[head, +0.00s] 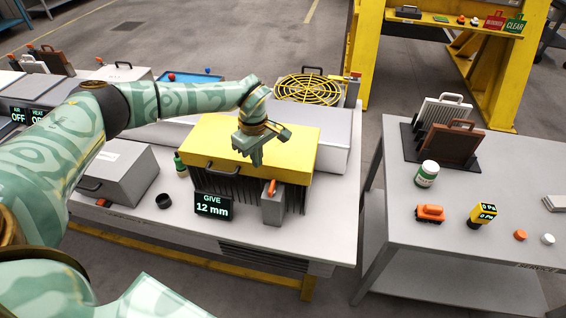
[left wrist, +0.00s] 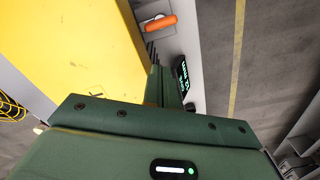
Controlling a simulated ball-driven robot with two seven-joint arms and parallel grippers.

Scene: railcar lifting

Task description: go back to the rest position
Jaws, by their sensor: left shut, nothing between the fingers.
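My left arm reaches in from the left of the head view. My left gripper (head: 255,158) is shut and empty, pointing down in front of the yellow-topped box (head: 215,140). In the left wrist view the gripper body fills the lower part, with its shut fingers (left wrist: 172,90) beyond it. The yellow top (left wrist: 75,45) lies to the left of the fingers there. I cannot tell whether the fingers touch the box. My right gripper is not in view.
A small grey block with an orange lever (head: 271,190) and a display reading "GIVE 12 mm" (head: 213,206) stand before the box. A green bottle (head: 181,164) and a dark cup (head: 163,201) are left. A side table (head: 465,205) holds small items. Grey floor separates the tables.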

